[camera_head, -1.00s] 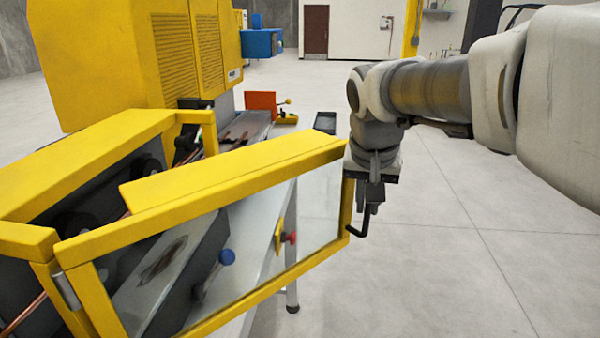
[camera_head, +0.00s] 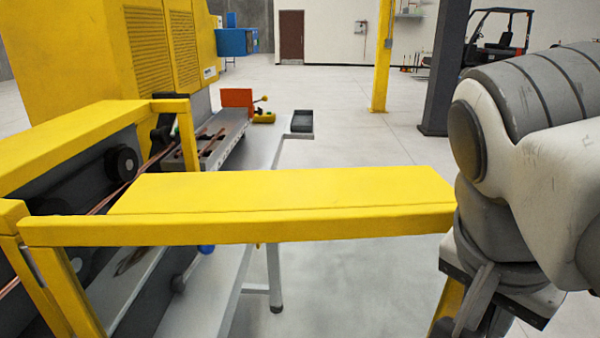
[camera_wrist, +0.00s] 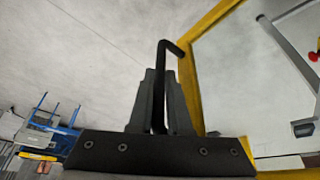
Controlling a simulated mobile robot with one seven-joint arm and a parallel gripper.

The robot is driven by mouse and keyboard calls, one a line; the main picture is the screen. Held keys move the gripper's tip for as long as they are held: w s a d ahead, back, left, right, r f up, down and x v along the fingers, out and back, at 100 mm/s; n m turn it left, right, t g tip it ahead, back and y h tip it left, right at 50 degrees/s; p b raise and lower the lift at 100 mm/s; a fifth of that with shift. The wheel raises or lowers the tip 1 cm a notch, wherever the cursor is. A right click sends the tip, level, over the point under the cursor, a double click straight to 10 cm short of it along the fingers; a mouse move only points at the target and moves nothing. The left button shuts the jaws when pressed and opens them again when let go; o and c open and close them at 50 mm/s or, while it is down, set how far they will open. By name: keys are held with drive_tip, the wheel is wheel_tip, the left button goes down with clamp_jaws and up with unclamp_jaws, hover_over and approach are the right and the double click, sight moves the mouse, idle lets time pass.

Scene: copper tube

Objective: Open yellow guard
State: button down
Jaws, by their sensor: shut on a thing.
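The yellow guard (camera_head: 290,202) is a hinged yellow frame with a clear panel. In the head view it stands swung out from the machine at the left, reaching across to my arm at the right. Its hinge side is at the left end. In the wrist view the guard's yellow edge (camera_wrist: 188,90) and clear panel lie right of my gripper (camera_wrist: 161,80). My gripper is shut on the guard's black bent handle (camera_wrist: 162,55), which sticks out beyond the fingertips. In the head view my gripper (camera_head: 482,312) is at the lower right, with its fingertips and the handle mostly out of sight.
The machine's fixed yellow frame (camera_head: 80,140) with dark rollers and copper tube is at the left. A grey bench (camera_head: 262,150) runs behind the guard, with an orange panel (camera_head: 238,100) and dark tray (camera_head: 302,121). Open floor (camera_head: 350,145) lies behind and right.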

drive_tip(key=shift+m, duration=0.5)
drive_tip(key=shift+s+a+r, duration=0.1)
drive_tip(key=shift+s+a, duration=0.15)
drive_tip(key=shift+s, duration=0.75)
drive_tip(key=shift+s+a+r, duration=0.1)
drive_tip(key=shift+s+a, duration=0.1)
drive_tip(key=shift+s, duration=0.75)
drive_tip(key=c, duration=1.2)
unclamp_jaws()
drive_tip(key=shift+d, duration=0.15)
drive_tip(key=shift+o, duration=0.2)
